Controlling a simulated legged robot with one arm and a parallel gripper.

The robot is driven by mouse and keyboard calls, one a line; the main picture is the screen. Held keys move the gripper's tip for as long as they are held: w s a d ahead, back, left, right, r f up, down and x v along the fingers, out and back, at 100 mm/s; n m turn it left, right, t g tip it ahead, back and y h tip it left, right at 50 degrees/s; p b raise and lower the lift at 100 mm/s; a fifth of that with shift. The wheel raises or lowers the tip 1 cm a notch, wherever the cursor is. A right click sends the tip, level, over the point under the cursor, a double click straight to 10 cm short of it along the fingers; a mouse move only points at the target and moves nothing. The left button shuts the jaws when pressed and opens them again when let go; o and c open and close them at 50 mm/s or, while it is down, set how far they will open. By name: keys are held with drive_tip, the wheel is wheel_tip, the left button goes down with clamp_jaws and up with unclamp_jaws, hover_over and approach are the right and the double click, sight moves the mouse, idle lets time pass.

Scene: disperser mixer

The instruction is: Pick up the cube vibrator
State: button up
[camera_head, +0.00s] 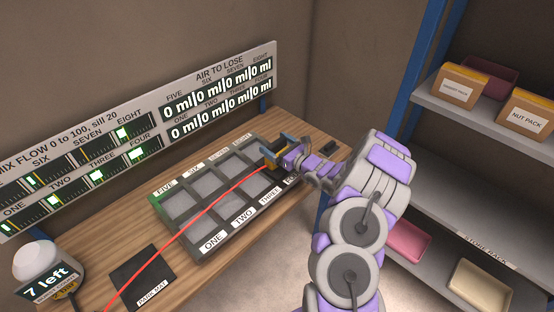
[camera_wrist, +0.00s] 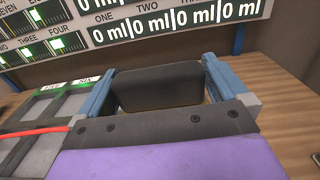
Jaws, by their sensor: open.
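A dark, round-cornered block (camera_wrist: 158,92), which looks like the cube vibrator, sits between my gripper's blue fingers in the wrist view. In the head view, a small dark and yellow body (camera_head: 271,156) shows at my gripper (camera_head: 279,146), over the right end of the tray of cells. A red cable (camera_head: 190,227) runs from there down to the lower left. My gripper is open, and its fingers (camera_wrist: 157,76) stand on either side of the block. Whether they touch it, and what lies beneath it, I cannot tell.
The grey tray (camera_head: 177,228) has numbered cells on a wooden bench (camera_head: 115,247). A dark park mat (camera_head: 141,277) and a white-domed counter reading "7 left" (camera_head: 38,262) lie left. A display panel (camera_head: 150,115) stands behind. Shelves with packs (camera_head: 459,86) stand right.

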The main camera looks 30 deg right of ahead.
drive_tip(key=shift+x, duration=0.8)
drive_tip(key=shift+c, duration=0.2)
drive_tip(key=c, duration=1.6)
